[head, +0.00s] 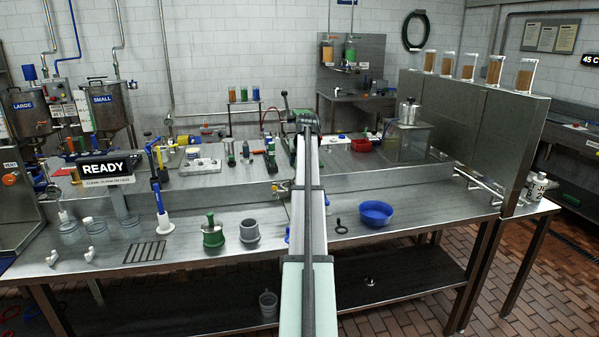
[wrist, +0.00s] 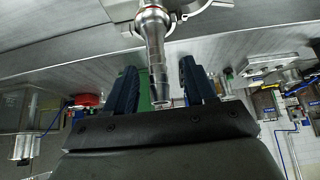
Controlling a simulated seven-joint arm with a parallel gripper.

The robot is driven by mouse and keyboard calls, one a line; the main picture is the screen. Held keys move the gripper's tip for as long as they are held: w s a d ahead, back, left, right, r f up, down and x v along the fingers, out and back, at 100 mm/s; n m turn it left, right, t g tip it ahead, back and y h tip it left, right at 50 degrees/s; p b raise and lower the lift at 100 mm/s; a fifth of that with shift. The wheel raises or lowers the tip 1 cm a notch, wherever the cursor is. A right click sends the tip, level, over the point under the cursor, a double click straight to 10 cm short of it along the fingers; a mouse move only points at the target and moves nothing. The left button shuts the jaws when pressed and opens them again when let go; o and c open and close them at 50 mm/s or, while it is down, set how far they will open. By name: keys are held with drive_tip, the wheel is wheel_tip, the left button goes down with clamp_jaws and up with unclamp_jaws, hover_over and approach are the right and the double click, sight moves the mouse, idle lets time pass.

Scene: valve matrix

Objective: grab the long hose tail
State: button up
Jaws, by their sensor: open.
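In the wrist view a slim, tapered metal hose tail (wrist: 156,52) runs down from the top edge, with a red ring and a wider metal collar at its upper end. My gripper (wrist: 158,68) is open, with one dark blue finger on each side of the hose tail. The tail's narrow end reaches down between the fingers towards the palm. Gaps show on both sides, so neither finger appears to touch it. In the head view my arm runs up the middle and hides the hose tail and most of my gripper.
On the front bench a blue bowl (head: 375,213) and a black ring (head: 340,226) lie right of my arm. A green pot (head: 212,234) and a grey cup (head: 249,231) stand left. A tall steel panel (head: 480,130) rises at right. A red bin (head: 361,145) is behind.

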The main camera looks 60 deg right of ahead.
drive_tip(key=x, duration=0.4)
drive_tip(key=shift+d, duration=0.35)
clamp_jaws()
